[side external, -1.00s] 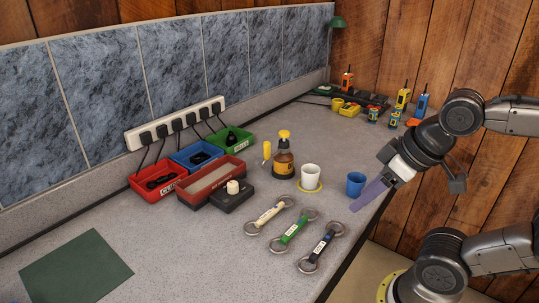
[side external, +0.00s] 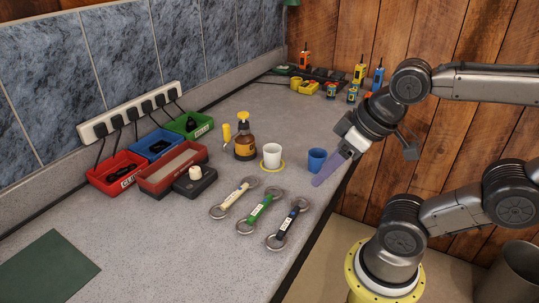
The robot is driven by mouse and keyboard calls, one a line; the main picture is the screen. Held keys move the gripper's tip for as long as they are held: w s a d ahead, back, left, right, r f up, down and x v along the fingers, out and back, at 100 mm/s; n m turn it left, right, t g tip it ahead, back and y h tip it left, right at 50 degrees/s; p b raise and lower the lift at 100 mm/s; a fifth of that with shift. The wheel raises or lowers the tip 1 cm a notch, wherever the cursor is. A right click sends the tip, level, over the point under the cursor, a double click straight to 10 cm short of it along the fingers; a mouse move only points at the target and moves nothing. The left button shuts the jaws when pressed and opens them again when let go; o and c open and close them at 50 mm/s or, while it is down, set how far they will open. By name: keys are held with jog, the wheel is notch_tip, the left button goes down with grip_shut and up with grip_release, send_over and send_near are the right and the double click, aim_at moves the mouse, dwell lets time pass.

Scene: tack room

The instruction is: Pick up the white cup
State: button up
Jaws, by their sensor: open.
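The white cup (side external: 272,153) stands upright on a yellow ring-like saucer or coaster (side external: 262,167) near the middle of the counter. A blue cup (side external: 316,160) stands to its right. My gripper (side external: 326,173), with flat purple fingers, is to the right of the white cup and beside the blue cup in the picture. It points down and to the left and is apart from the white cup. Its fingers are seen nearly edge-on, and I see nothing held in them. Whether it touches the blue cup cannot be told.
A brown bottle with a yellow cap (side external: 245,141) stands left of the white cup. Several bits (side external: 260,211) lie in front. Red, blue and green bins (side external: 117,172) line the wall below a power strip (side external: 130,112). Radios stand at the back. The front-left counter is mostly clear.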

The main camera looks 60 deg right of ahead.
dwell(0.4)
jog(key=o, duration=0.7)
jog(key=w+r+n+g, duration=0.1)
jog(key=w+r+n, duration=0.2)
jog(key=r+n, duration=0.55)
jog(key=n+g, duration=0.5)
jog(key=n, duration=0.5)
send_over(272, 151)
jog(key=s+a, duration=0.2)
notch_tip(272, 151, down, 12)
jog(key=shift+m, duration=0.25)
jog(key=shift+w+d+f, duration=0.1)
jog(key=shift+w+f, duration=0.05)
jog(key=shift+f, duration=0.9)
jog(key=shift+w+f, duration=0.15)
jog(key=shift+f, duration=0.85)
jog(key=shift+w+d+f, duration=0.1)
jog(key=shift+w+f, duration=0.05)
jog(key=shift+f, duration=0.9)
